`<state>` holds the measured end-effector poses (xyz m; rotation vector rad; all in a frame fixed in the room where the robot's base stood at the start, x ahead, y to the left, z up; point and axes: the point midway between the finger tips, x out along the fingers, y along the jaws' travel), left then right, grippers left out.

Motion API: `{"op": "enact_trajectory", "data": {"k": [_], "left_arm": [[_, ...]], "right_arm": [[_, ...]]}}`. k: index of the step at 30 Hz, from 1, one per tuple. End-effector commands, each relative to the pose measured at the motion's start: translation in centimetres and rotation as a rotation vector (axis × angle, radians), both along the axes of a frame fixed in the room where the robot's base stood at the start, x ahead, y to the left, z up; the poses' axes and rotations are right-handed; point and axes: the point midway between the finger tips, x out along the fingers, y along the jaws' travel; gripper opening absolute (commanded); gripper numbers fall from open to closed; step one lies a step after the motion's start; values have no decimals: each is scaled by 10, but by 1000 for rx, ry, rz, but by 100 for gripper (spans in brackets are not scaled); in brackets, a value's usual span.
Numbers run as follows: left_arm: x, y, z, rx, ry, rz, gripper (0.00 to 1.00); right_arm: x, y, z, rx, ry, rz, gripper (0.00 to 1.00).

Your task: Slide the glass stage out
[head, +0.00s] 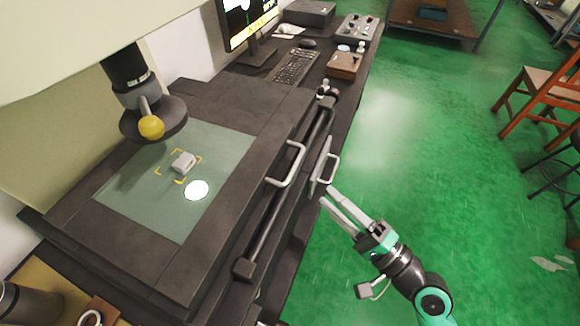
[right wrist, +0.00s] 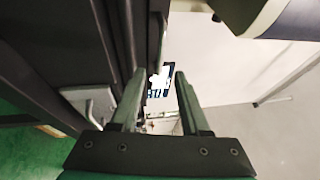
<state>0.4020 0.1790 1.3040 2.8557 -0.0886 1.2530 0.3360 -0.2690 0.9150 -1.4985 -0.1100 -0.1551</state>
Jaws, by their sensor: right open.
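The glass stage (head: 212,148) is a pale green plate set in a dark frame, under the measuring machine's lens turret. A small grey block (head: 183,162) lies on it between yellow corner marks, beside a bright white light spot (head: 197,190). A grey bar handle (head: 290,166) sticks out from the frame's right side. My right gripper (head: 327,196) is open and empty, to the right of and below that handle, apart from it. In the right wrist view its fingers (right wrist: 157,82) are spread with nothing between them. My left gripper is out of view.
A second grey handle (head: 330,172) on a lower panel is close to my right fingertips. A dark rail (head: 285,190) runs along the stage's side. A keyboard (head: 292,66), monitor (head: 248,20) and control boxes stand at the back. Green floor to the right is open.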

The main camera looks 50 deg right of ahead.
Motion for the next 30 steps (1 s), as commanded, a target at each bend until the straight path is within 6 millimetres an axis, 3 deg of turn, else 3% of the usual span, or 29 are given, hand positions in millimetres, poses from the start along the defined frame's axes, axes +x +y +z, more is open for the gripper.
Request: {"op": "enact_trajectory", "data": {"k": [8, 15, 26, 30], "left_arm": [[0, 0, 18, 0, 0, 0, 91], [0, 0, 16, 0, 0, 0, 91], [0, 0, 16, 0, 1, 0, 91], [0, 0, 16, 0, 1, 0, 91]], "right_arm": [[55, 0, 15, -4, -6, 6, 46], [98, -2, 18, -3, -4, 2, 46], [108, -3, 20, -1, -1, 0, 46], [108, -3, 20, -1, -1, 1, 24]]}}
